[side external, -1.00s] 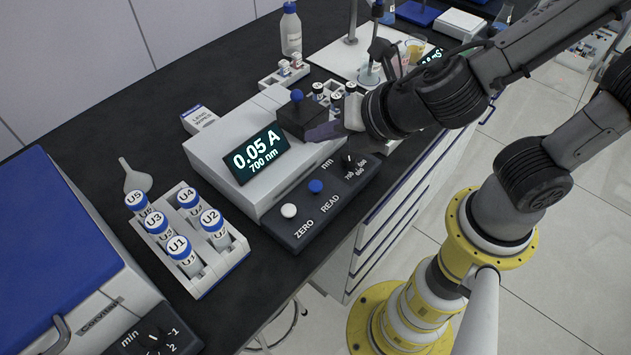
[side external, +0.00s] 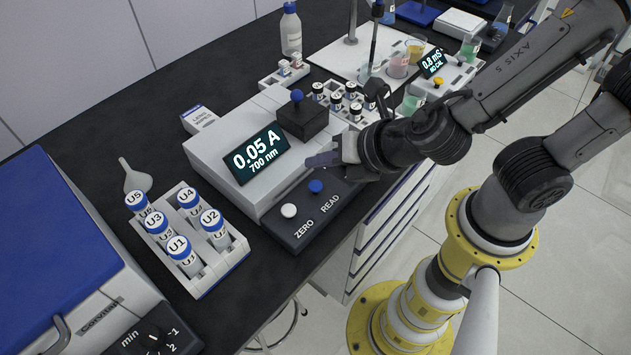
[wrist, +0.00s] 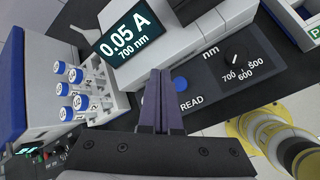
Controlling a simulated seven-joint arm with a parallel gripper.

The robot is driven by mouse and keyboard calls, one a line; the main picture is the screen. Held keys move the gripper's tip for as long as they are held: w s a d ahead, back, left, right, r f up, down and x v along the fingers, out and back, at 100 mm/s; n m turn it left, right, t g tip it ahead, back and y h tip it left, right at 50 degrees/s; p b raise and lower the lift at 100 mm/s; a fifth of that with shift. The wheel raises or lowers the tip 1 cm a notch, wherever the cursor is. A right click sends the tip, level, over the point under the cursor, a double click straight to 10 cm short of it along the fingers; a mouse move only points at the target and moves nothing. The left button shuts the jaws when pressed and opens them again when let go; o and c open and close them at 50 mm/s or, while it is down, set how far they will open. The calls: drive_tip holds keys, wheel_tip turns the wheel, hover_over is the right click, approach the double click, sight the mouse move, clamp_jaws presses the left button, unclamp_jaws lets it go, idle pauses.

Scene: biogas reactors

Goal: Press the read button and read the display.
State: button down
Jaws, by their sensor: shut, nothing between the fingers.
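The white photometer (side external: 215,150) stands on the dark bench, with a black control strip along its front. Its display (side external: 256,154) reads 0.05 A, 700 nm; the display (wrist: 125,32) is also legible in the wrist view. The blue READ button (side external: 316,186) sits beside the white ZERO button (side external: 289,210). In the wrist view the READ button (wrist: 181,84) is just right of my fingertips. My gripper (side external: 322,160) is shut and empty, above the control strip close to the READ button, and appears apart from it. In the wrist view my gripper (wrist: 161,75) points toward the photometer.
A rack of blue-capped vials (side external: 193,240) stands left of the photometer. The wavelength dial (wrist: 236,59) is right of READ. A black block with a blue knob (side external: 302,118) sits on top of the photometer. More vials and beakers stand behind my arm.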

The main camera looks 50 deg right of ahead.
sight(313, 184)
drive_tip(key=shift+f, duration=1.65)
drive_tip(key=shift+f, duration=0.1)
idle(0.8)
drive_tip(key=shift+f, duration=0.35)
drive_tip(key=shift+f, duration=0.9)
idle(1.1)
drive_tip(key=shift+r, duration=1.35)
drive_tip(key=shift+r, duration=2.5)
